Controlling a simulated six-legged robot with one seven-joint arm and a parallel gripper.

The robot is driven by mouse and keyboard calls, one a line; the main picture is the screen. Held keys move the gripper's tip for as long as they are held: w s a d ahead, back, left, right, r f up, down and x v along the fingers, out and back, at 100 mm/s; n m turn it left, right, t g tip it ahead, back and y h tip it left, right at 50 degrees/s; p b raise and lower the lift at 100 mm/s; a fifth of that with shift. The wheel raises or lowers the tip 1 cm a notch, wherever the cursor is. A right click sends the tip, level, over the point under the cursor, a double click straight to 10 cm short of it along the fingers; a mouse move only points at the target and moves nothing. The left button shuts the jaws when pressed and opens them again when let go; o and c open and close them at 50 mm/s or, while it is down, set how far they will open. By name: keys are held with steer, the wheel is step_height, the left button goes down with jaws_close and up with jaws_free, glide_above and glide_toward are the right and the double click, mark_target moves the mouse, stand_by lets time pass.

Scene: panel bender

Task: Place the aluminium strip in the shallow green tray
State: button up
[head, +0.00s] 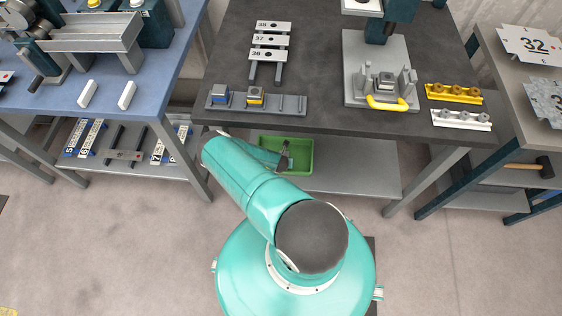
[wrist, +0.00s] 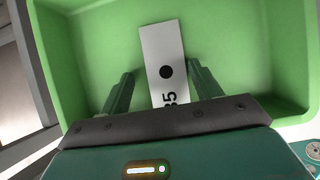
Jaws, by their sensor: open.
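The shallow green tray (head: 303,165) is on the lower shelf under the dark table in the head view. It fills most of the wrist view (wrist: 90,40). The aluminium strip (wrist: 163,45), pale with a dark round hole and the number 35, lies inside the tray in the wrist view. Its near end is hidden by my gripper. My gripper (wrist: 160,72) is open and reaches into the tray, with one finger on each side of the strip. A gap shows at the left finger; the right finger is very near the strip's edge. In the head view my arm partly covers the tray.
The dark table edge (head: 330,130) overhangs the shelf. On the table are strips 36 to 38 on a rack (head: 278,70), a grey block holder (head: 290,104) and a fixture with a yellow handle (head: 385,103). The grey shelf (head: 350,180) right of the tray is clear.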

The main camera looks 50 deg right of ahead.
steer(key=v, duration=1.2)
